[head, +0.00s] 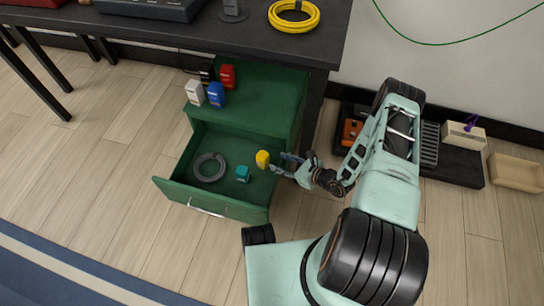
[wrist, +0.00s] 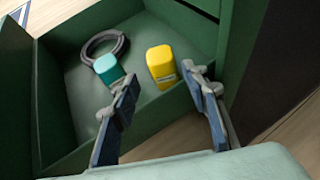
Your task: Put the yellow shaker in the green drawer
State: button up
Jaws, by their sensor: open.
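The yellow shaker (head: 262,159) is inside the open green drawer (head: 183,194), near the drawer's right side wall. In the wrist view the yellow shaker (wrist: 161,66) looks upright on the drawer floor. My gripper (head: 278,161) is at the drawer's right side, just right of the shaker. In the wrist view my gripper (wrist: 160,74) is open, with one finger to each side of the shaker's line; I see no clear contact. The lower part of the shaker is not hidden by the fingers.
The drawer also holds a teal block-like item (head: 242,173) and a dark grey ring (head: 209,168). White (head: 194,93), blue (head: 216,94), red (head: 227,76) and black containers stand on the green cabinet above. The dark workbench (head: 200,36) overhangs it. A low dark platform (head: 458,165) lies right.

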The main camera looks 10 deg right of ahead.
jog(key=v, duration=0.2)
jog(key=shift+s+d+r, duration=0.1)
jog(key=shift+s+d, duration=0.05)
jog(key=shift+d, duration=0.05)
dwell(0.4)
